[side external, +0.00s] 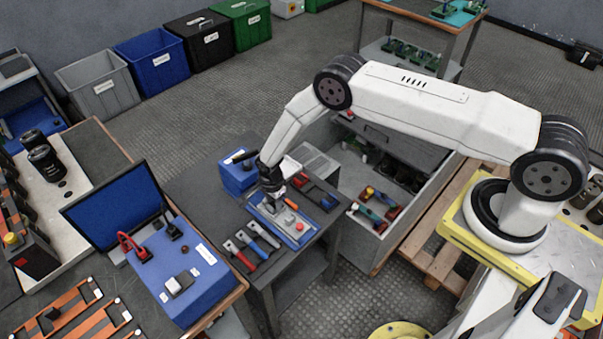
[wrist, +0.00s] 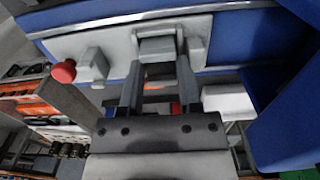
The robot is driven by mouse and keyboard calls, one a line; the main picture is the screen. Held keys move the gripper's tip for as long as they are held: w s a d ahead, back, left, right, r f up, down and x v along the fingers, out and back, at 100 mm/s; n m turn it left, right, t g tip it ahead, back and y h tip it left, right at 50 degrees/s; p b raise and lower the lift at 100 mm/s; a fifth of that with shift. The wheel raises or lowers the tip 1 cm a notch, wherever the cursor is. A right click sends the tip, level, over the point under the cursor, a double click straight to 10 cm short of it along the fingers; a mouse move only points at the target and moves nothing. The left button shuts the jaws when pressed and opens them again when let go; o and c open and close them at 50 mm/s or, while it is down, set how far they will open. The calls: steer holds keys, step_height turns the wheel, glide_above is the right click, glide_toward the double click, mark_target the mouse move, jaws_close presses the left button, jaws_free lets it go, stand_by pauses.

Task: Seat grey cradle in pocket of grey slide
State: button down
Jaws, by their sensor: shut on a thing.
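My gripper (side external: 272,192) is low over a blue fixture (side external: 307,238) on the dark workbench. In the wrist view my gripper (wrist: 158,72) is shut on a small grey block, which appears to be the grey cradle (wrist: 157,46). The cradle sits between the fingertips, against raised light-grey walls on a pale grey plate, which looks like the grey slide (wrist: 118,38). I cannot tell whether the cradle is inside the pocket or just above it. A red knob (wrist: 64,71) and a small grey block (wrist: 95,64) stand to the left. In the side view the gripper hides the cradle.

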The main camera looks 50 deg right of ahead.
steer(key=shift+c, duration=1)
jaws_free()
steer(key=shift+f, duration=0.1)
steer(key=shift+r, duration=4)
steer(key=shift+r, duration=0.15)
